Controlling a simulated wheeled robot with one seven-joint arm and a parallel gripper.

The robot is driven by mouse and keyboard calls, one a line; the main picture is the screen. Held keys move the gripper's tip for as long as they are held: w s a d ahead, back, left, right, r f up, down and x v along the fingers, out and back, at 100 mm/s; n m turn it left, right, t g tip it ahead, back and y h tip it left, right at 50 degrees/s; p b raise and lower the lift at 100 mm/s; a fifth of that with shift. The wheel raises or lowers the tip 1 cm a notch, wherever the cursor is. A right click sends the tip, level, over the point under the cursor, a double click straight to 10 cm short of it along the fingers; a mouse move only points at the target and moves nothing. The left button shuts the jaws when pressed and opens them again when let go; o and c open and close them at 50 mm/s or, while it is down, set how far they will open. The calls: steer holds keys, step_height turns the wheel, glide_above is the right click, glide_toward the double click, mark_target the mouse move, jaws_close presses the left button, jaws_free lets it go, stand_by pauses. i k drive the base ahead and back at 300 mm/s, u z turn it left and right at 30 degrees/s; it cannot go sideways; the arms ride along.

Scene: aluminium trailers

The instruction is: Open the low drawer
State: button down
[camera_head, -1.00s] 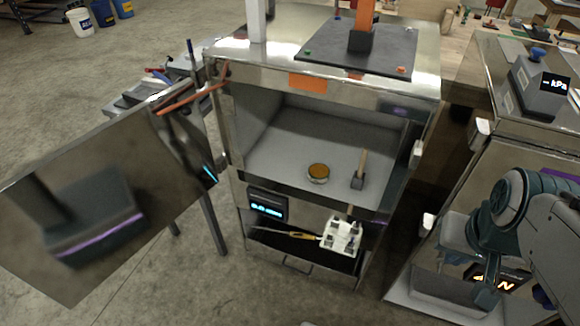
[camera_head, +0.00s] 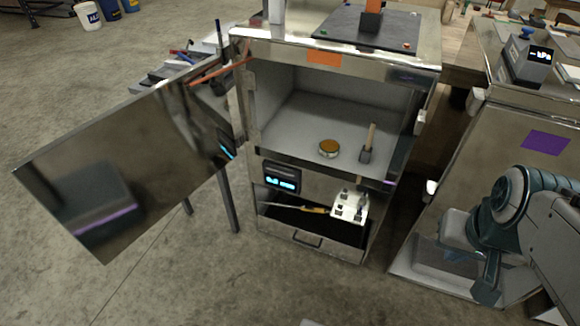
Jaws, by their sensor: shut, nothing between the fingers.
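The metal cabinet (camera_head: 335,62) stands in the middle of the view. At its bottom is the low drawer front (camera_head: 335,251), with a dark bar handle (camera_head: 307,240). A dark space shows above this front, with a yellow-handled screwdriver (camera_head: 313,209) and a white block with dark pegs (camera_head: 350,206) there. I cannot tell how far the drawer stands out. My gripper (camera_head: 487,288) is at the lower right, in front of the neighbouring cabinet, well apart from the handle. It is shut and empty; its fingertips are small and partly unclear.
The cabinet's upper door (camera_head: 130,165) hangs wide open to the left, mirror-like. A display (camera_head: 281,179) sits above the drawer. A second cabinet (camera_head: 490,140) stands right. The floor in front is clear.

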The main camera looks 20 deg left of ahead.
mark_target(340, 238)
steer(key=k, duration=0.8)
steer(key=u, duration=0.8)
steer(key=i, duration=1)
steer(key=z, duration=1.5)
steer(key=i, duration=0.7)
steer(key=u, duration=1.85)
